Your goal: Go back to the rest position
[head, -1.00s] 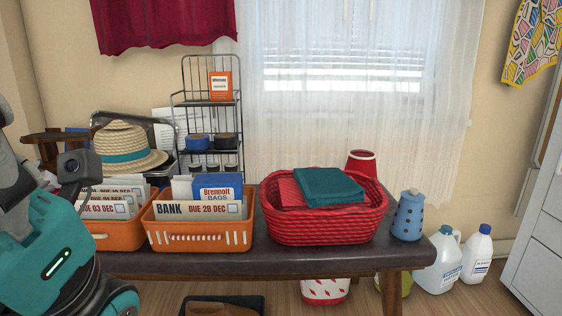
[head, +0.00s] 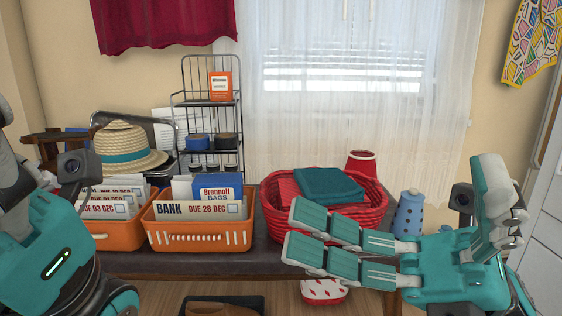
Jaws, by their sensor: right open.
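My right gripper (head: 400,228) is in the head view at the lower right, in front of the table's right end. It is open with nothing between its fingers, which point left. It hides part of the red basket and the table's right corner. My left arm shows at the left edge, but its gripper's fingers are not in view. Two orange totes with upright envelopes stand side by side on the table: the front one (head: 200,238) reads BANK, and the other (head: 122,236) is partly behind my left arm.
The red woven basket (head: 372,200) holds folded red and teal cloths (head: 328,186). A blue container (head: 408,214) stands right of it. A straw hat (head: 126,148) and a wire rack (head: 208,110) stand behind the totes. The dark table (head: 180,265) has a bare front strip.

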